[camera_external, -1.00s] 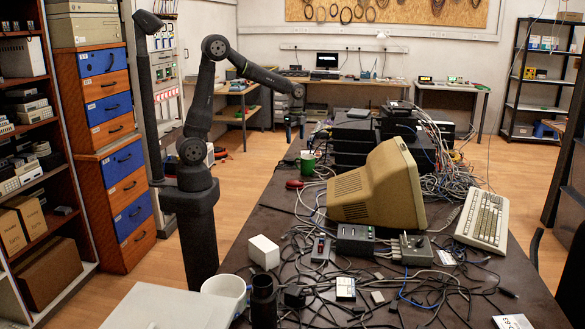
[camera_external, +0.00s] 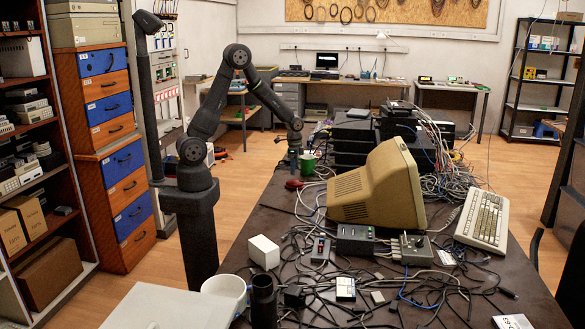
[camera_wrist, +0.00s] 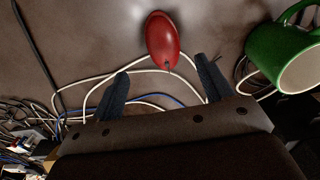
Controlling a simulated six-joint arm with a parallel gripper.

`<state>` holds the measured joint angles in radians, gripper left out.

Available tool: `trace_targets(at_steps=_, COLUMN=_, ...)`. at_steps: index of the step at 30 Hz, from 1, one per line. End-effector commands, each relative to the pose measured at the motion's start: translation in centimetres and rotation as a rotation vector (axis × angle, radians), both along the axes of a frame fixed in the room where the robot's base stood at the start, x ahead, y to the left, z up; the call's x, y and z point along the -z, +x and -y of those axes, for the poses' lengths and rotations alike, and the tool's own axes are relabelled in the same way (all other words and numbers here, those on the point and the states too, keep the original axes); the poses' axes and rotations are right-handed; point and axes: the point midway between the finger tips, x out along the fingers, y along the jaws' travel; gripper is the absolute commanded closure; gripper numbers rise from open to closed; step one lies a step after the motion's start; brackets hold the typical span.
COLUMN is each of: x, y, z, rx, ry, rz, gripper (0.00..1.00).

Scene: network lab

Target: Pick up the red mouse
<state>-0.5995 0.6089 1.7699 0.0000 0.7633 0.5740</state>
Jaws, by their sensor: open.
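The red mouse (camera_wrist: 162,40) lies on the dark table in the wrist view, just beyond and between my fingertips. It also shows as a small red shape in the external view (camera_external: 293,185), left of the beige monitor. My gripper (camera_wrist: 162,80) is open and empty, with its two dark fingers apart and pointing toward the mouse. In the external view my gripper (camera_external: 292,160) points down above the table, a little above the mouse.
A green mug (camera_wrist: 285,58) stands close to the right of the mouse, and it shows in the external view (camera_external: 308,164). Cables (camera_wrist: 92,82) run around the mouse. A beige monitor (camera_external: 376,188) and stacked black devices (camera_external: 352,132) stand to the right.

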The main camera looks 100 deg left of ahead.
Motion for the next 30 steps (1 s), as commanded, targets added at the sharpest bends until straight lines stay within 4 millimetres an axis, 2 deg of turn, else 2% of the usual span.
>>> trace_targets(at_steps=3, x=1.5, y=0.0, z=0.0, rx=0.0, ry=-0.001, rz=-0.002, gripper=0.28)
trace_targets(at_steps=11, x=3.1, y=0.0, z=-0.1, rx=0.0, ry=-0.001, rz=-0.002, gripper=0.28)
trace_targets(at_steps=20, x=6.9, y=0.2, z=-0.5, rx=0.0, ry=-0.001, rz=-0.001, gripper=0.28)
trace_targets(at_steps=30, x=7.4, y=0.2, z=-0.5, rx=0.001, ry=0.0, rz=0.001, gripper=0.3)
